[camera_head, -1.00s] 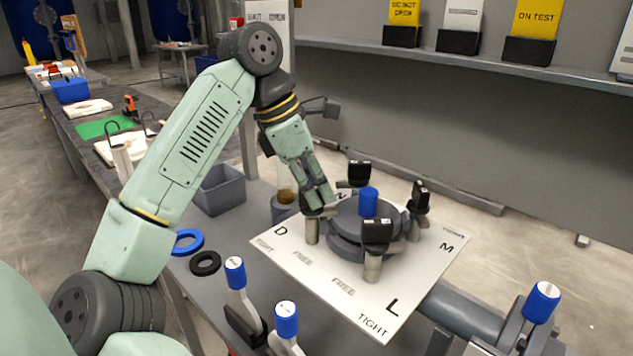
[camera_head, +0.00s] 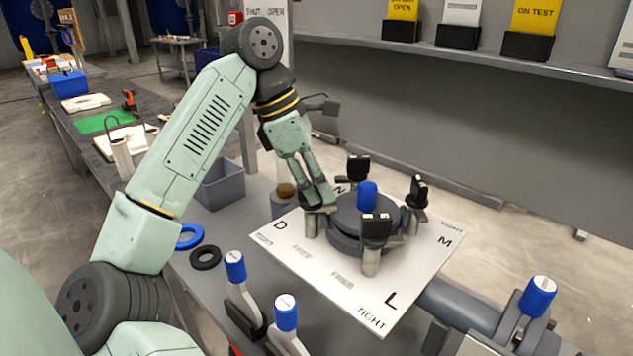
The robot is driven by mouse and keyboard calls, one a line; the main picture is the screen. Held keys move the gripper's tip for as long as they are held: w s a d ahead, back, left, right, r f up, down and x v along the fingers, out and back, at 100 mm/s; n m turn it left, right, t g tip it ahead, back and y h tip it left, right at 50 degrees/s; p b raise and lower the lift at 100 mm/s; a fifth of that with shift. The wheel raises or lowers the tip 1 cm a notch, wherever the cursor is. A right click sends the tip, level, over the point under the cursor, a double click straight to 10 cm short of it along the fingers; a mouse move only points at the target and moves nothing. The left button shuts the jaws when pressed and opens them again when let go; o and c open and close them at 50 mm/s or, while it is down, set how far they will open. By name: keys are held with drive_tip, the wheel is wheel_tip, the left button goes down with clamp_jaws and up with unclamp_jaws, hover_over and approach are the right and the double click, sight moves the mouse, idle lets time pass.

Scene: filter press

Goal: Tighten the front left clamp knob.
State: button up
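A round dark grey filter press (camera_head: 345,243) stands on a white plate (camera_head: 290,258) lettered D, L, M and N, with FREE and TIGHT marks. Around its rim stand clamps with black knobs. The left knob (camera_head: 308,199), near D, is mostly hidden by my gripper (camera_head: 318,198), whose fingers point down at it. Two fingers show, but whether they press on the knob cannot be told. The near knob (camera_head: 376,228), near L, the right knob (camera_head: 417,190) and the back knob (camera_head: 358,167) are clear of my gripper. A blue cap (camera_head: 367,194) tops the press.
Two blue-topped levers (camera_head: 235,267) (camera_head: 286,313) stand at the near edge, another (camera_head: 537,297) at right by a grey pipe (camera_head: 460,308). A blue ring (camera_head: 188,237), a black ring (camera_head: 205,257), a grey bin (camera_head: 220,184) and a cup (camera_head: 284,203) lie left of the plate.

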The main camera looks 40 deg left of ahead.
drive_tip(key=shift+o, duration=0.8)
drive_tip(key=shift+a+f, duration=0.1)
drive_tip(key=v, duration=0.7)
drive_tip(key=shift+a+r, duration=0.1)
drive_tip(key=shift+r, duration=0.15)
